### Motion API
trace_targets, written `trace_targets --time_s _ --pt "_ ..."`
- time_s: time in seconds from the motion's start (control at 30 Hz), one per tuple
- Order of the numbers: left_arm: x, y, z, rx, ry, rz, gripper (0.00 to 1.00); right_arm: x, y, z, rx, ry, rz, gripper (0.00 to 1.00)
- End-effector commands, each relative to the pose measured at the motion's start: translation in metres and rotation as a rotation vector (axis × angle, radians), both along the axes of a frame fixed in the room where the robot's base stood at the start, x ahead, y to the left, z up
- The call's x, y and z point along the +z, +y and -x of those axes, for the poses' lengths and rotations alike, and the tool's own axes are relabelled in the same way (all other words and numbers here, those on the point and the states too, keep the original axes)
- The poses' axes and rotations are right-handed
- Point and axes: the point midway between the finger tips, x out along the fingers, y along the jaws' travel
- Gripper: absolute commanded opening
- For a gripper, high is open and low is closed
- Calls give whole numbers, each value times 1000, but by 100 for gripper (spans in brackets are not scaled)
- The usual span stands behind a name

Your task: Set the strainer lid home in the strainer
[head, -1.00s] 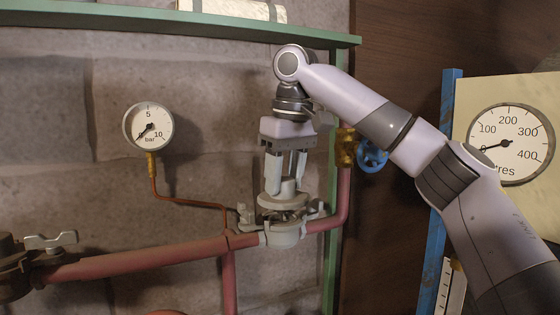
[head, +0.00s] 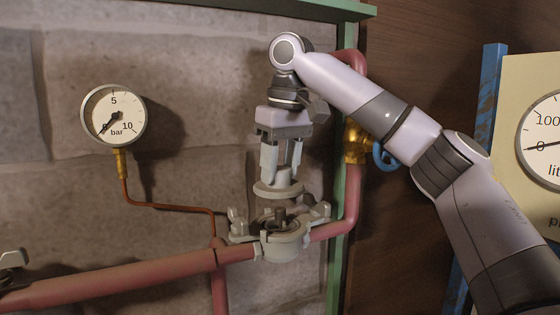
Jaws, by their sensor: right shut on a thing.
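My right gripper (head: 281,168) points straight down with its fingers shut on the strainer lid (head: 279,190), a grey disc with a raised middle. The lid hangs about level, a little above the strainer (head: 283,243) and apart from it. The strainer is a round grey body set in the red pipe, with its top open and a darker piece standing up inside it. Clamp parts (head: 320,212) stick out on both sides of its rim. My left gripper does not show.
A red pipe (head: 130,277) runs into the strainer from the left and rises on the right. A bar gauge (head: 113,116) on a thin copper tube hangs on the stone wall. A brass valve (head: 356,142), a green post and a dial board stand to the right.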

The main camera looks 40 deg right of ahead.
Motion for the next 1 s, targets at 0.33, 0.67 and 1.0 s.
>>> trace_targets --time_s 0.33,0.67,1.0 --pt "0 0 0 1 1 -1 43 -26 -1 0 -2 -1 -1 0" --pt "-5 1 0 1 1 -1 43 -52 0 0 -2 -3 -1 0" --pt "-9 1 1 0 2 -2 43 -63 0 0 -2 -5 -1 0"
